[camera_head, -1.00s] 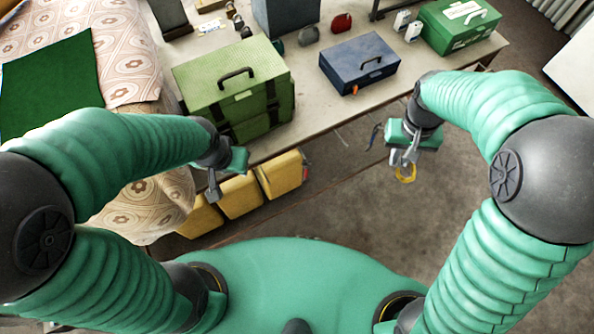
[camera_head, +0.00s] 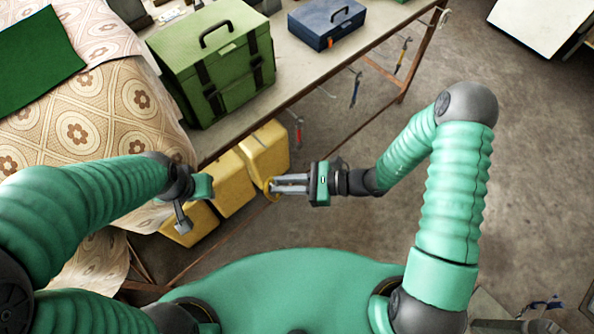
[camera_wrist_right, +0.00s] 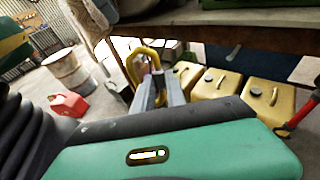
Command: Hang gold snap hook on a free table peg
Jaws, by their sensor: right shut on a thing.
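The gold snap hook (camera_head: 269,188) is at the fingertips of my right gripper (camera_head: 279,185), which is shut on it and points left, below and in front of the table edge. In the right wrist view the hook (camera_wrist_right: 134,62) shows as a yellow loop rising beyond the fingers (camera_wrist_right: 160,92). Along the table's front edge, a thin peg (camera_head: 327,93) seems bare.
The table (camera_head: 310,75) bears a green case (camera_head: 215,60) and a blue toolbox (camera_head: 328,20). Yellow canisters (camera_head: 262,150) stand below it, behind my right gripper. A patterned cloth (camera_head: 95,115) covers furniture at left. Floor at right is mostly clear.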

